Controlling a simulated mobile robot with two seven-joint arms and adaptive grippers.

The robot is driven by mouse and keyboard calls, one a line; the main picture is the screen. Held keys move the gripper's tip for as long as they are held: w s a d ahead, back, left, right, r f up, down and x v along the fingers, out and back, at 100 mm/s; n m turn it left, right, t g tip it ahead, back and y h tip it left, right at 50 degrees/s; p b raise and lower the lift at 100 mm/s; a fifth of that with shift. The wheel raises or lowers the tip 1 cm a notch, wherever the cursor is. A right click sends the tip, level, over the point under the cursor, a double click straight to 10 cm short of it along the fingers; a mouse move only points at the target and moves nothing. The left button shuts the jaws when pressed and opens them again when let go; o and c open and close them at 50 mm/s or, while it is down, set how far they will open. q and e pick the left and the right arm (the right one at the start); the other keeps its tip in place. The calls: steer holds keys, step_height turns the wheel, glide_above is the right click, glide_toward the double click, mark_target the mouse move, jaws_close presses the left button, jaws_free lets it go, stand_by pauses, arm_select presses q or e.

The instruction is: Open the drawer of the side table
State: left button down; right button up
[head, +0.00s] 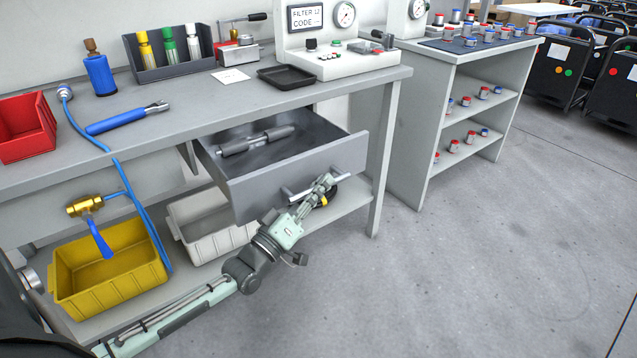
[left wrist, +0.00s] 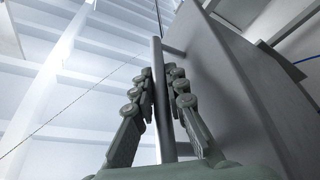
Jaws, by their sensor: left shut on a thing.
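The grey drawer (head: 297,180) under the side table (head: 215,105) is pulled out, and its inside shows. A dark tool with two thick grips (head: 256,140) lies in it. My left gripper (head: 322,187) is at the drawer front, shut on the bar handle (head: 295,196). In the left wrist view, the fingers of the left gripper (left wrist: 160,90) stand on both sides of the handle bar (left wrist: 158,70), and the drawer front (left wrist: 235,80) is to the right. My right gripper is not in view.
A yellow bin (head: 110,268) and a white bin (head: 208,222) stand on the lower shelf. A red bin (head: 25,125), a blue-handled tool (head: 127,118) and a black tray (head: 287,77) are on the tabletop. The floor to the right is clear.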

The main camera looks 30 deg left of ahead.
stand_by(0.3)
arm_select(q)
steer(key=c, duration=1.5)
jaws_free()
steer(key=shift+c, duration=0.2)
steer(key=shift+s, duration=0.1)
steer(key=v, duration=1.2)
steer(key=shift+d+f, duration=0.1)
steer(key=shift+f, duration=0.05)
